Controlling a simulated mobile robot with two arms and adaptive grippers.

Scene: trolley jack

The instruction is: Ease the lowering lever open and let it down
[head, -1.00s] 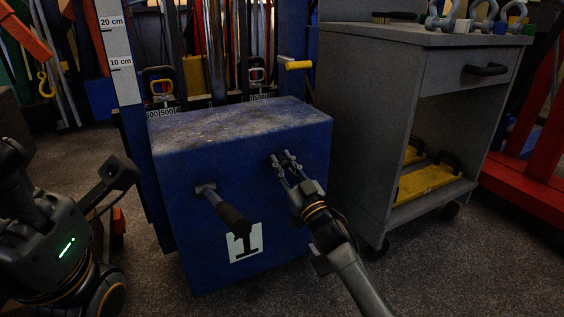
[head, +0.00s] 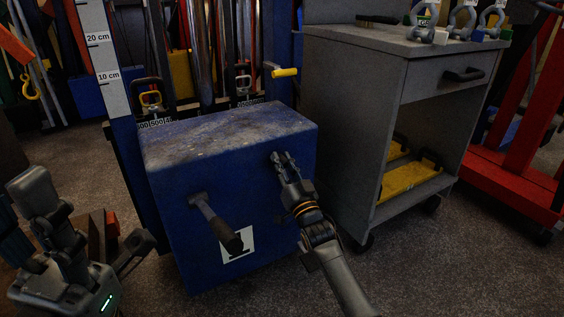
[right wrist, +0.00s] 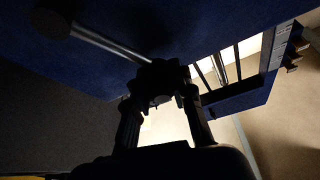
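A blue box-shaped housing (head: 225,135) stands in the middle of the head view. A lever with a metal shaft and black grip (head: 228,237) slants down from the left of its front face. A yellow handle (head: 285,72) sticks out behind the housing, upper right. The frames do not label either as the lowering lever. My right gripper (head: 284,160) is in front of the housing's upper right face, right of and apart from the black grip. Its fingertips look together in the right wrist view (right wrist: 160,82), with nothing clearly held.
A grey cart (head: 350,130) stands close on the right, with shackles (head: 465,22) on top and a yellow item (head: 410,182) on its lower shelf. A height scale (head: 104,70) stands at the back left. Carpeted floor is open at front right.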

